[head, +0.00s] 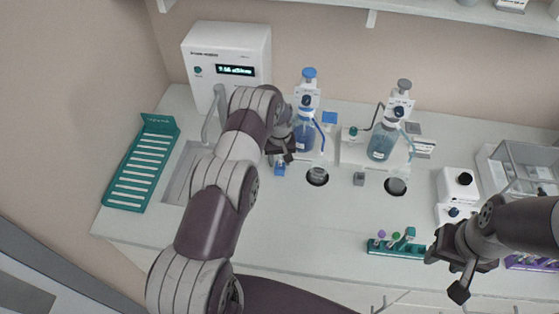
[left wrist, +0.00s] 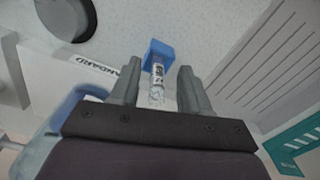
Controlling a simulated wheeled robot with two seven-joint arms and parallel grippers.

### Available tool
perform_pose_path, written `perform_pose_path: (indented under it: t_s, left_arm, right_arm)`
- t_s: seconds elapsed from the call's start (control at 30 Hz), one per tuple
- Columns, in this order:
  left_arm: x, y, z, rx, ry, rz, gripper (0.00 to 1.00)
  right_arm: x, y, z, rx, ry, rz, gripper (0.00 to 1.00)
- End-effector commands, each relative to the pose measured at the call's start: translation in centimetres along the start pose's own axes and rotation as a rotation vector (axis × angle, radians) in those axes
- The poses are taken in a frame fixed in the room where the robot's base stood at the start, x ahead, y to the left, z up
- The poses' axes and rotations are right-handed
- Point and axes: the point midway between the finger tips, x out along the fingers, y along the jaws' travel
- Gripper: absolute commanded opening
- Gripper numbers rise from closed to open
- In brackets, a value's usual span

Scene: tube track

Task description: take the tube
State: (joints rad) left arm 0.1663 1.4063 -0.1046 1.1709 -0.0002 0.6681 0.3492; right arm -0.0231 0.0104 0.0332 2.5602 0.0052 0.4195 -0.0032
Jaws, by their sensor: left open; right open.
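A clear tube with a printed label (left wrist: 157,80) shows in the left wrist view, at one end against a small blue block (left wrist: 160,52). The blue block also shows in the head view (head: 279,169), on the bench just below my left gripper (head: 283,154). In the left wrist view my left gripper (left wrist: 157,92) is open, with the tube in line between its two fingers and a gap on each side. I cannot tell how deep the tube is between them. In the head view the tube is hard to make out. My right gripper (head: 446,274) is open and empty, over the front right of the bench.
A teal rack with several capped tubes (head: 392,247) stands left of my right gripper. Bottles with blue (head: 309,110) and grey (head: 392,120) tops stand behind. A white machine (head: 228,55) and a slotted teal rack (head: 140,172) are at left. The front middle bench is clear.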

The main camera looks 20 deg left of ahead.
Motion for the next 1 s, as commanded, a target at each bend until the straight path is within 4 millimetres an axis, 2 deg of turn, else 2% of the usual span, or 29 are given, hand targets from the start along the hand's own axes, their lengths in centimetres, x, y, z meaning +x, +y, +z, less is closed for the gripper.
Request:
perform_pose_path:
  t_s: [0.07,0.1,0.23,0.53,0.67,0.77,1.0]
  left_arm:
    - [0.1,0.0,0.0,0.000,0.000,0.000,0.46]
    - [0.1,0.0,0.0,0.000,0.000,0.000,0.43]
    - [0.1,0.0,0.0,0.000,-0.001,0.000,0.01]
    - [0.0,0.0,0.0,0.000,0.000,0.000,0.00]
    - [-0.6,0.0,0.0,0.000,0.000,0.000,0.00]
    - [-2.0,0.0,-0.1,0.000,0.002,0.001,0.00]
    - [-6.6,0.0,-0.1,0.000,0.003,0.001,0.00]
  right_arm:
    - [0.1,0.0,0.0,0.000,0.000,0.000,0.43]
    - [0.1,0.0,0.0,0.000,0.000,0.000,0.43]
    - [0.1,0.0,0.0,0.000,0.000,0.000,0.43]
    - [0.1,0.0,0.0,0.000,0.000,0.000,0.43]
    - [0.7,0.0,0.1,0.000,0.000,0.000,0.43]
    - [1.4,0.0,0.2,0.000,0.000,0.000,0.43]
    - [3.6,0.0,0.4,0.000,0.000,0.000,0.43]
